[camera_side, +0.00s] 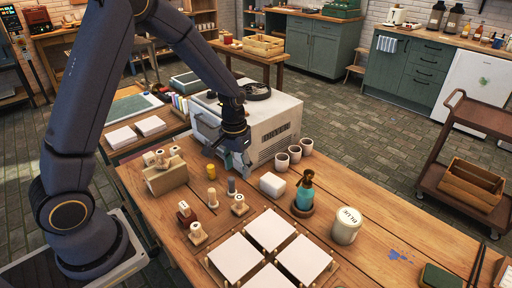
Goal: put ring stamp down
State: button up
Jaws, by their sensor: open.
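My gripper (234,162) is open over the table's far side, in front of the white box-shaped kiln. I see nothing between its fingers, but they are small and partly dark here. Several wooden-handled stamps stand on the table: a light one (197,233), another light one (239,205) and a dark red-brown one (185,213). More stamps sit at a wooden rack (166,175) to the left of my gripper. I cannot tell which is the ring stamp, as their faces are hidden. White square plates (269,229) lie at the table's front.
The kiln (276,127) stands close behind my gripper. The table's right part is mostly clear.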

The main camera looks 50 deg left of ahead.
jog(key=s+d+r+m+t, duration=0.15)
jog(key=s+r, duration=0.25)
jog(key=r, duration=0.4)
jog(key=s+d+r+t, duration=0.15)
jog(key=s+r, duration=0.25)
jog(key=r, duration=0.4)
jog(key=s+r+t, duration=0.2)
jog(key=s+r, duration=0.3)
jog(key=s, duration=0.5)
jog(key=shift+s+d+m, duration=0.15)
jog(key=shift+s+m, duration=0.05)
jog(key=shift+m, duration=0.15)
